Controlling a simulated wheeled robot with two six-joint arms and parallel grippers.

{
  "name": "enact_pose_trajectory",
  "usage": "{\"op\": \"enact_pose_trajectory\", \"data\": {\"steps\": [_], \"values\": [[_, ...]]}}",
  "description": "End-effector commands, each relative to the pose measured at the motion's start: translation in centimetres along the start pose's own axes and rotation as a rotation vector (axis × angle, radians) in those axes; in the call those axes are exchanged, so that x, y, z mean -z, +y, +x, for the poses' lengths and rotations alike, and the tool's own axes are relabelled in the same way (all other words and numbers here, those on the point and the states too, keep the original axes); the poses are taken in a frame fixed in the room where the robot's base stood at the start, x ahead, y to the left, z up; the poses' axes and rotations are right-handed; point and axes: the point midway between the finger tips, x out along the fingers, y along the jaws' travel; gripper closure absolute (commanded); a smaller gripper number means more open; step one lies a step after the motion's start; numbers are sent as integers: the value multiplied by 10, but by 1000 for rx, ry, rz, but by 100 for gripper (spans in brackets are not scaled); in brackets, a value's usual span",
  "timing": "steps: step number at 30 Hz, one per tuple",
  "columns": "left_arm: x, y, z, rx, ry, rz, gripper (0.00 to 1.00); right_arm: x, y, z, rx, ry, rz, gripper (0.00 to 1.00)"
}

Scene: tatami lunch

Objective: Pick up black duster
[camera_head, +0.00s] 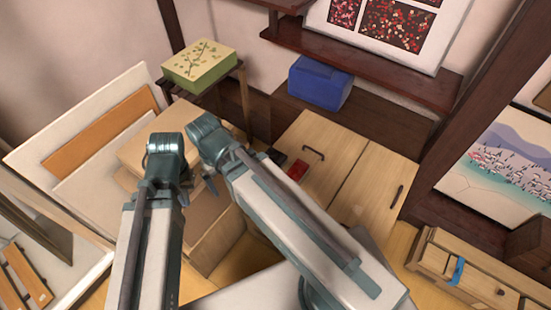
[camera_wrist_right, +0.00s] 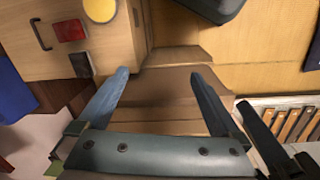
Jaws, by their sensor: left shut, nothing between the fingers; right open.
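The black duster (camera_head: 278,157) is a small dark block on the light wooden cabinet, beside a red block (camera_head: 298,169) and partly crowded by my right arm. In the right wrist view the black duster (camera_wrist_right: 80,65) lies near the cabinet's edge, left of my right gripper (camera_wrist_right: 158,76). My right gripper is open and empty, its two fingers apart over a brown box, not touching the duster. My left gripper (camera_head: 211,184) is shut and empty, small and partly hidden among the arm links, left of the cabinet and away from the duster.
The wooden cabinet (camera_head: 345,205) has dark handles. A yellow disc (camera_wrist_right: 100,9) lies near the red block. Cardboard boxes (camera_head: 220,240) stand below my arms. A blue box (camera_head: 318,84) and a green patterned box (camera_head: 199,69) stand behind.

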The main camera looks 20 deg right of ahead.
Motion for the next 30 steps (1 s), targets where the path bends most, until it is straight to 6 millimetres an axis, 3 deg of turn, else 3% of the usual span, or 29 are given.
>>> {"op": "enact_pose_trajectory", "data": {"steps": [1, 5, 9, 15, 18, 24, 30], "values": [[1, 2, 18, 0, 0, 0, 100, 10, 13, 19, 18, 11, -1, 0], [3, 5, 54, 0, 0, 0, 100, 37, 57, 58, 83, 73, -36, 0], [5, 9, 91, 0, 0, 0, 100, 59, 119, 96, 134, 170, -79, 0], [8, 13, 135, 0, 0, 1, 100, 71, 211, 140, 145, 318, -127, 0], [9, 14, 149, 0, 0, 1, 100, 70, 247, 154, 132, 376, -145, 0], [10, 16, 162, 0, 0, 1, 100, 64, 287, 165, 106, 438, -167, 0], [10, 16, 162, 0, 0, 1, 100, 63, 292, 165, 101, 448, -172, 0]]}}
